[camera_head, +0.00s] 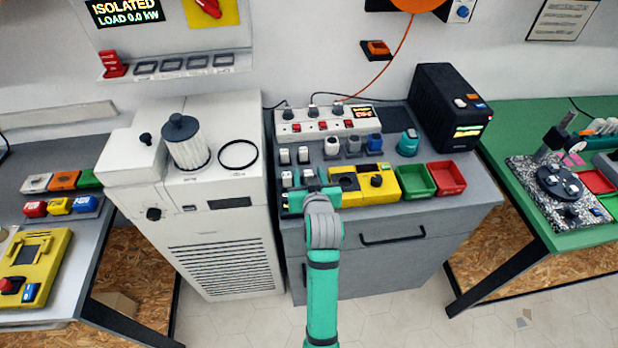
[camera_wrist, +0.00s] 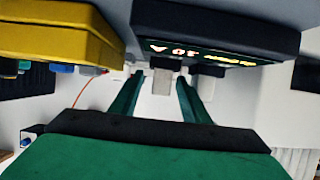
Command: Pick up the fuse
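Several small white fuse-like blocks stand in dark holders at the left of the grey cabinet top; one is the upper-left block (camera_head: 285,156), and another stands nearer my gripper (camera_head: 311,184). I cannot tell which one the task means. My gripper is low at the cabinet's front left, partly hiding the holders. In the wrist view, its green fingers (camera_wrist: 161,96) are apart. A pale block (camera_wrist: 162,81) shows between and beyond the fingertips, with a gap on each side. It looks like one of the white blocks, and I cannot see contact.
A dark panel with lit characters (camera_wrist: 215,30) is close in the wrist view. The yellow box (camera_head: 378,184) sits right of my gripper, beside green (camera_head: 416,182) and red (camera_head: 447,178) trays. A white power strip (camera_head: 325,122) lies behind. A white printer-like unit (camera_head: 215,222) stands left.

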